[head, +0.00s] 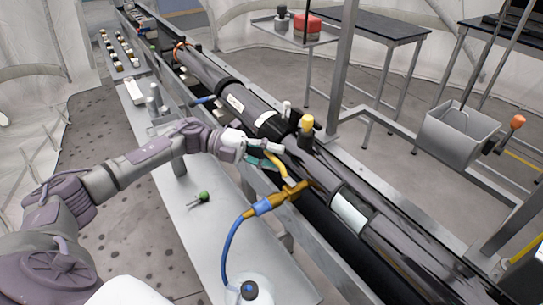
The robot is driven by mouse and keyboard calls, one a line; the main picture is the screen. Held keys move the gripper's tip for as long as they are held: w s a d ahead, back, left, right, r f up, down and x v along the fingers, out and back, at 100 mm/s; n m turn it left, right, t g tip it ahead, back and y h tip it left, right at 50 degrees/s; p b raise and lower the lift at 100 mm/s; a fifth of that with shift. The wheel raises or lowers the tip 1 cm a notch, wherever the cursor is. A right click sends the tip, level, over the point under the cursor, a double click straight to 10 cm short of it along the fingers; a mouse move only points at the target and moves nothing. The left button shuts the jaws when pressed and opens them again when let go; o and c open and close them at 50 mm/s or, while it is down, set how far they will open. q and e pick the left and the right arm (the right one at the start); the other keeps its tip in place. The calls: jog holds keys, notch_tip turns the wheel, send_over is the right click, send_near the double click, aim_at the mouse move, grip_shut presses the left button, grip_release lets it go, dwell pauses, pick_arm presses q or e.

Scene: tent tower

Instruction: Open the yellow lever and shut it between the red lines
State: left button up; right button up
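A long black tube (372,225) runs diagonally across the head view. A brass-yellow valve fitting (287,194) sits on its near side, joined to a blue hose. A slim yellow lever (277,166) rises from this fitting toward my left gripper. My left gripper (270,152) is right by the lever's upper end. I cannot tell whether it touches the lever, or whether its fingers are open or shut. The red lines cannot be made out. My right gripper is not in view.
A yellow-topped knob (306,123) stands on the tube just right of the gripper. A grey bench (190,233) with a green-headed part (204,196) lies below my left arm. The blue hose (229,240) loops to a bottle (249,290). A metal post (342,70) rises behind the tube.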

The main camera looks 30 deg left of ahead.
pick_arm(q)
jog(key=v, duration=1.2)
jog(key=shift+s+f, duration=0.1)
